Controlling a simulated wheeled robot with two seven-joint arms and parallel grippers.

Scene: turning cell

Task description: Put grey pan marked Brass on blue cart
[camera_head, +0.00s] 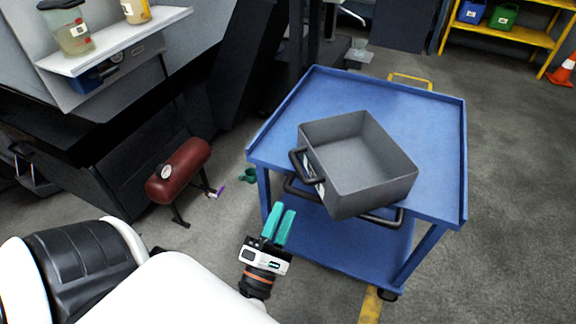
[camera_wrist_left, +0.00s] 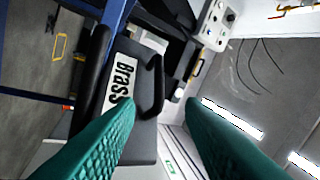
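The grey pan (camera_head: 358,165) is a deep, square, empty tray. It rests on the blue cart (camera_head: 440,135), at the near side of the top, turned at an angle, with its near corner close to or over the edge. Its black handle (camera_head: 306,166) is on the left wall, beside a mostly hidden white label. In the left wrist view the label (camera_wrist_left: 121,83) reads "Brass", next to the pan's black handle (camera_wrist_left: 152,85). My left gripper (camera_head: 284,209) is open and empty, in front of the cart and apart from the pan. My right gripper is not in view.
A dark red tank (camera_head: 179,171) on legs stands on the floor left of the cart. A white shelf (camera_head: 115,42) with containers is at upper left. Yellow shelving (camera_head: 520,36) with bins and an orange cone (camera_head: 563,72) are at upper right. The cart's far top is clear.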

